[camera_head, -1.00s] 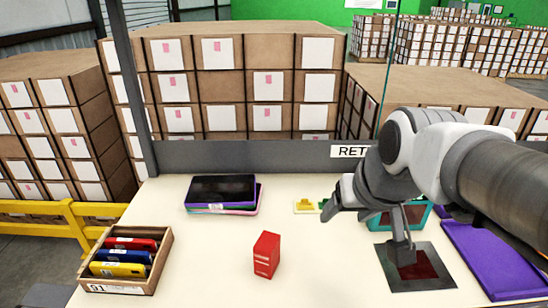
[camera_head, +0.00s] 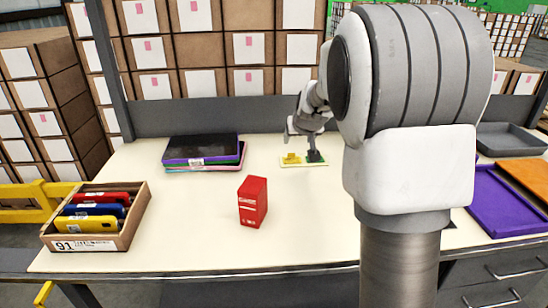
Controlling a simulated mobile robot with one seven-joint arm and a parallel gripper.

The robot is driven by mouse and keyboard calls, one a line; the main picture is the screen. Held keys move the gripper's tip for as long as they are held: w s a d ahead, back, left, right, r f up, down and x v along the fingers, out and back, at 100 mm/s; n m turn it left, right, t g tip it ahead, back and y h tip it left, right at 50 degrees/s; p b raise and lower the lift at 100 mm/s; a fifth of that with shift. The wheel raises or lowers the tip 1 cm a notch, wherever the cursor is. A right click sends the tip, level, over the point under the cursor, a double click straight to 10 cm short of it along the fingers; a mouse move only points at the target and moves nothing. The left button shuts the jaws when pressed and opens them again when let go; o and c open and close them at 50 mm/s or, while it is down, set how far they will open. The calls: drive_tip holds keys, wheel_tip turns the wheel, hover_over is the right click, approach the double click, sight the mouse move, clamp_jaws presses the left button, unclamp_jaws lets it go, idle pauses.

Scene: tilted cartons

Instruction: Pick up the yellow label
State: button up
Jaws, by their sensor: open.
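A small yellow piece (camera_head: 292,159), likely the yellow label, lies on the left part of a pale flat holder (camera_head: 302,164) near the back middle of the table. My gripper (camera_head: 314,156) is open, with its dark fingers pointing down over the right, green part of the same holder. It is just right of the yellow piece and holds nothing that I can see. The fingers partly hide the green part. I cannot tell whether the fingertips touch the holder.
A red box (camera_head: 252,202) stands in the table's middle. Stacked tablets (camera_head: 203,151) lie at the back left, and an open carton (camera_head: 130,225) of coloured cases at the front left. Purple (camera_head: 497,205) and grey (camera_head: 508,140) trays are at the right. My arm hides the right-middle table.

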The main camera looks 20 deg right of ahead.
drive_tip(key=b, duration=0.3)
hover_over(292, 159)
drive_tip(key=s, duration=0.3)
drive_tip(key=f, duration=0.9)
drive_tip(key=shift+a+f, duration=0.15)
drive_tip(key=shift+a, duration=0.25)
drive_tip(key=b+x, duration=0.1)
drive_tip(key=x, duration=0.3)
drive_tip(key=shift+w+b, duration=0.15)
drive_tip(key=shift+b, duration=0.2)
clamp_jaws()
